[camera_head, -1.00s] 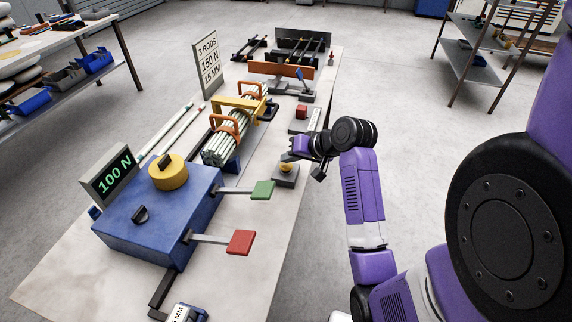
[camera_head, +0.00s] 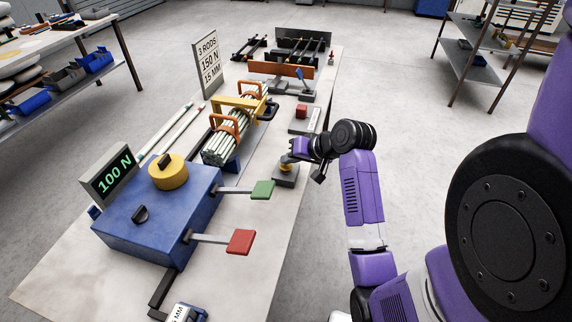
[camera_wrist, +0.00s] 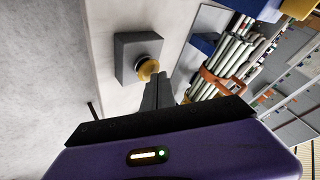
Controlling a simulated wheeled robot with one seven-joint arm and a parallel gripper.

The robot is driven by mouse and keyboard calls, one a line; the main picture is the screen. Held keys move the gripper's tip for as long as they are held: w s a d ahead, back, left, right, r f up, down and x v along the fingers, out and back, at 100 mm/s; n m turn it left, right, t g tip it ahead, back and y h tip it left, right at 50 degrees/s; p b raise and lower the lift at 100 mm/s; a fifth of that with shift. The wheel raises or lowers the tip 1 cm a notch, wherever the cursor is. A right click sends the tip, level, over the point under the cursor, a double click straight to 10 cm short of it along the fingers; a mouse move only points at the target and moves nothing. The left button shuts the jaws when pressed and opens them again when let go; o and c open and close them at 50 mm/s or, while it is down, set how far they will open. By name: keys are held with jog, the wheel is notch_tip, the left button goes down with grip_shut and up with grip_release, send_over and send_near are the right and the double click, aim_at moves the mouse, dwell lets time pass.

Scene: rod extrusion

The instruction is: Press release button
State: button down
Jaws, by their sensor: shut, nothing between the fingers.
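A yellow round button sits on a small grey box (camera_head: 286,180) near the right edge of the workbench (camera_head: 262,240). In the wrist view the yellow button (camera_wrist: 148,69) sticks out from the grey box (camera_wrist: 133,47) on a dark stem. My gripper (camera_head: 287,160) is shut and empty, with its fingertips at the yellow button. In the wrist view the closed dark fingers (camera_wrist: 158,88) end right beside the button's edge. I cannot tell whether they touch it. The fingers partly hide the button in the head view.
A blue machine (camera_head: 150,222) with green (camera_head: 263,190) and red (camera_head: 241,241) paddles and a display reading 100 N (camera_head: 112,176) stands nearby. A bundle of rods (camera_head: 222,146) lies behind it. A box with a red button (camera_head: 302,112) is farther back. Open floor lies to the right.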

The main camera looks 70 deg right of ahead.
aim_at(289, 166)
jog(key=shift+f, duration=0.3)
jog(key=shift+r, duration=0.1)
dwell(0.3)
jog(key=shift+r+p, duration=0.9)
jog(key=shift+p, duration=0.2)
notch_tip(289, 166, up, 5)
jog(key=p, duration=0.5)
dwell(0.5)
